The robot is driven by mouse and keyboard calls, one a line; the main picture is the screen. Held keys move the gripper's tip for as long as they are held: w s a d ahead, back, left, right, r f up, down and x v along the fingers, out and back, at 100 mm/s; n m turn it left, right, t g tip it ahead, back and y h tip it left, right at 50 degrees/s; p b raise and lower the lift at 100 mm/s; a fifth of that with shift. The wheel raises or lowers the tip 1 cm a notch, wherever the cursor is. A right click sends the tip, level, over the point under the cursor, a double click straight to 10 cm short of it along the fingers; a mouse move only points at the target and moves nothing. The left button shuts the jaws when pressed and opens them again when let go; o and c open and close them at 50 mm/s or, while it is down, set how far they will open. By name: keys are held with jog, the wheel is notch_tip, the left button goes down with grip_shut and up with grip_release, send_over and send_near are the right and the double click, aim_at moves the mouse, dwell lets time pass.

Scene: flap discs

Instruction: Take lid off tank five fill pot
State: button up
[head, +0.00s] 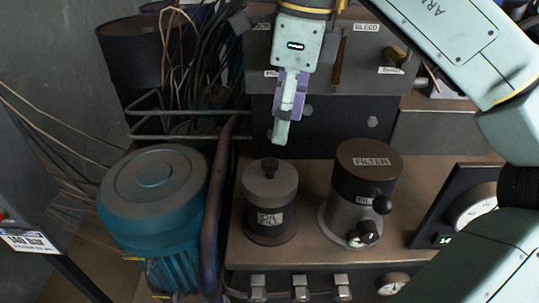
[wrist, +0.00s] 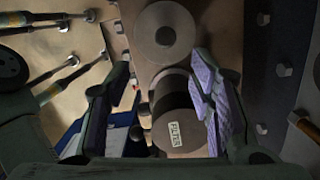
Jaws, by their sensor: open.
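My gripper (head: 284,125) points down in the head view, above and behind the pot, seen edge-on. In the wrist view my gripper (wrist: 160,80) has its fingers spread with nothing held between them.
A dark canister labelled FILTER (head: 362,185) stands close right of the pot, with a black-knobbed valve in front. A teal motor (head: 155,205) and a pipe (head: 215,205) are at left. A gauge panel (head: 462,205) stands at right. A labelled metal box (head: 365,60) stands behind.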

send_over(270, 162)
jog(key=d, duration=0.2)
jog(key=f, duration=0.5)
jog(key=shift+s+a, duration=0.2)
jog(key=shift+s, duration=0.2)
jog(key=f, duration=0.1)
jog(key=a+f, duration=0.1)
jog(key=f, duration=0.1)
jog(key=f+p, duration=0.1)
jog(key=shift+w+a+f, duration=0.25)
jog(key=shift+w, duration=0.15)
jog(key=shift+f, duration=0.45)
jog(key=shift+c, duration=0.5)
grip_shut()
